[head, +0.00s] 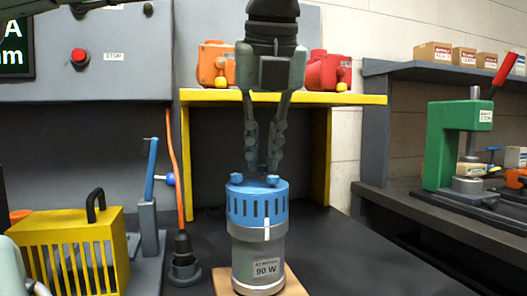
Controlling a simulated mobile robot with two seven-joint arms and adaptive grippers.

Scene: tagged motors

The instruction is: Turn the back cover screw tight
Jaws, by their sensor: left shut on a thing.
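The motor (258,262) stands upright, with a grey body and a "90 W" label. Its blue slotted cover (257,205) sits on top. Two blue cover screws, the left one (237,178) and the right one (272,180), show at the cover's front edge. My left gripper (262,168) points straight down over the back of the cover. Its fingertips are close together and shut on the back cover screw, which is mostly hidden between them. My right gripper is not in view.
The motor stands on a wooden board (292,286) on a dark bench. A yellow shelf (350,99) behind carries an orange motor (213,66) and a red motor (322,72). A yellow slotted box (75,250) is at left, a green press (450,140) at right.

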